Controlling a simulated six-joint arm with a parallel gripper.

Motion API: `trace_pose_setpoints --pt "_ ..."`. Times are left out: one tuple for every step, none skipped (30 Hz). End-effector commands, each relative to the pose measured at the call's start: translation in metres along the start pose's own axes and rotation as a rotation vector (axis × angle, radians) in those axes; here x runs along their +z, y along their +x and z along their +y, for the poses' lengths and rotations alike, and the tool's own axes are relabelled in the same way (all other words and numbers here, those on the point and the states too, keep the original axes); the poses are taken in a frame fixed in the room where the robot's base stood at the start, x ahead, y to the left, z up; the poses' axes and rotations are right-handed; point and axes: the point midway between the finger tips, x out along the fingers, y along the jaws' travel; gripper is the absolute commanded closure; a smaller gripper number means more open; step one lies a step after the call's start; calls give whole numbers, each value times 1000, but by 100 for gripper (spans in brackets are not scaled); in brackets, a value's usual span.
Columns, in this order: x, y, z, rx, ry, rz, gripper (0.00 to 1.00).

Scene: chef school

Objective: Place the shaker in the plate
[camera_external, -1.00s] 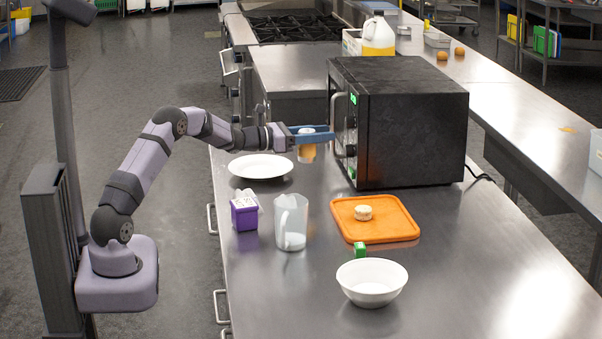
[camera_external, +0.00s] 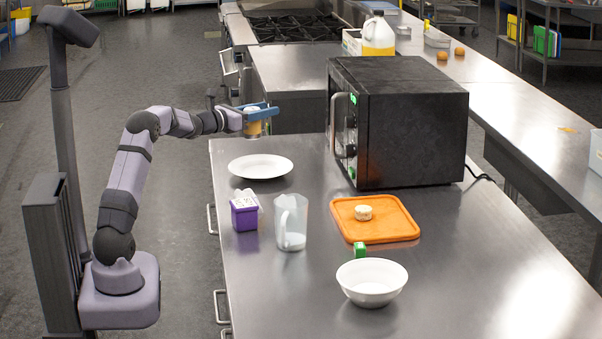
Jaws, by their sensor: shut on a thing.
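The shaker (camera_external: 255,128) has a white top and an orange-brown lower body. My gripper (camera_external: 262,112) is shut on it and holds it roughly upright in the air. The blue fingers hide part of the shaker. The white plate (camera_external: 260,167) lies flat and empty on the steel table, below the shaker in the picture. The shaker appears above and apart from the plate, near the table's far left edge; its exact distance from the plate is hard to tell.
A black microwave (camera_external: 410,120) stands to the right. The table's right front is clear.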

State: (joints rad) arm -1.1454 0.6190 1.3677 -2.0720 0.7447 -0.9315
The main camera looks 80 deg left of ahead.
Motion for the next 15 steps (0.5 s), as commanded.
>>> trace_pose_setpoints --pt "-6 0 4 22 -3 2 86" --pt "-8 0 8 35 -3 1 86" --pt "-10 0 12 50 -2 1 86" --pt "-11 0 14 59 -2 1 86" --pt "-12 0 16 67 -1 0 86" --pt "-13 0 17 74 -1 0 86" --pt "-13 0 18 77 -1 0 86" --pt "-14 0 19 80 0 -1 86" --pt "-14 0 19 82 0 -1 86" --pt "-15 0 19 82 0 -1 86" --pt "-16 0 19 82 0 -1 86" --pt "-19 0 19 82 -1 0 86" --pt "-22 0 19 82 -2 1 86" --pt "-25 0 19 81 -3 2 86" --pt "-31 0 19 81 -3 3 86"
